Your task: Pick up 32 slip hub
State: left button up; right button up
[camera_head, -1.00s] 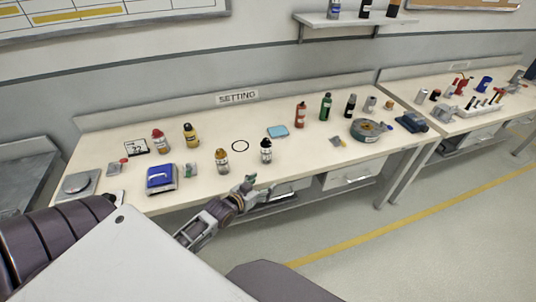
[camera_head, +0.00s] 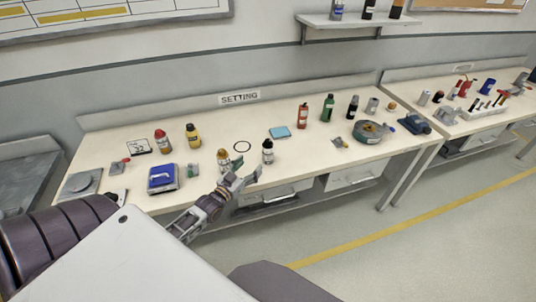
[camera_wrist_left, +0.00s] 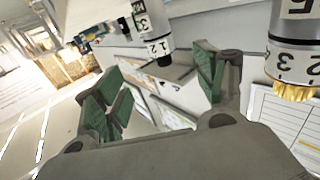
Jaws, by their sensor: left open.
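A small card marked 32 (camera_head: 139,146) lies at the back left of the near table. No part I can make out is surely the slip hub. My left gripper (camera_head: 240,181) is open and empty at the table's front edge, just in front of an orange-capped bottle (camera_head: 223,161) and a black-capped bottle (camera_head: 267,152). In the left wrist view the open gripper (camera_wrist_left: 155,88) has green finger pads. Beyond them show a black-tipped cylinder with digits (camera_wrist_left: 152,35) and a gold-capped one with digits (camera_wrist_left: 296,50), neither held. My right gripper is out of view.
A blue case (camera_head: 162,179) and a grey scale (camera_head: 80,184) stand at the left. Red (camera_head: 303,115) and green (camera_head: 328,107) bottles and a round reel (camera_head: 370,132) stand to the right. The table's middle back is mostly clear.

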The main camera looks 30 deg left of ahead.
aim_at(265, 150)
pick_arm(q)
jog(key=shift+w, duration=0.1)
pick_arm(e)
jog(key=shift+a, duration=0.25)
pick_arm(q)
jog(key=shift+w, duration=4.25)
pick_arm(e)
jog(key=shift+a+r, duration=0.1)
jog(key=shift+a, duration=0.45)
